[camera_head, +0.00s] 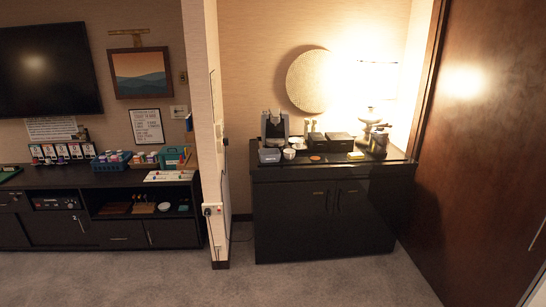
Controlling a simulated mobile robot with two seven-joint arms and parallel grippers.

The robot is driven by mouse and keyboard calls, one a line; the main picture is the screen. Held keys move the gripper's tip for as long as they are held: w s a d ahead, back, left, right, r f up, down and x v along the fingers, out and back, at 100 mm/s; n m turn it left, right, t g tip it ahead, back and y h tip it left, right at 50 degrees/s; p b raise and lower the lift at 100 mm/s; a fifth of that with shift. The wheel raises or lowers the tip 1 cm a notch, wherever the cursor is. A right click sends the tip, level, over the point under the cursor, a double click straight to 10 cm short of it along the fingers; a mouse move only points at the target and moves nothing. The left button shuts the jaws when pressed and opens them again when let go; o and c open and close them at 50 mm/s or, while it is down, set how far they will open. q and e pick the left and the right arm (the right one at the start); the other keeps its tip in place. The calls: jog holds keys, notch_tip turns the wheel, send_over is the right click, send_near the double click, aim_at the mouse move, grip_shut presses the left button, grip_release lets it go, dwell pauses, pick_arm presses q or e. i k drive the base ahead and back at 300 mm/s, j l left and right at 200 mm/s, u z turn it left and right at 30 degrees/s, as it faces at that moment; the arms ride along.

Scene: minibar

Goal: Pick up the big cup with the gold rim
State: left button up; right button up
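Two small white cups show on the black cabinet's top in the head view, close to the coffee machine (274,130). One cup (289,153) stands in front, just right of the machine's base. Another pale cup-like shape (297,142) is just behind it, partly hidden. Both are too small and far to tell a gold rim or which is the big one. Neither of my grippers is in view.
The black cabinet (325,215) stands in an alcove between a wall edge (212,130) and a brown wooden door (490,150). A dark box (341,141) and a lit lamp (376,105) share its top. Grey carpet (310,285) in front is clear. A long sideboard (80,230) is left.

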aim_at(289, 155)
jog(key=i+z, duration=0.35)
jog(key=i, duration=2.35)
jog(key=i+l+u, duration=0.15)
jog(key=i, duration=1)
jog(key=i+l+u, duration=0.1)
jog(key=i+u, duration=0.15)
jog(key=i, duration=0.15)
jog(key=i+l+u, duration=0.25)
jog(key=i, duration=0.15)
jog(key=i+l+u, duration=0.25)
jog(key=i+j, duration=0.1)
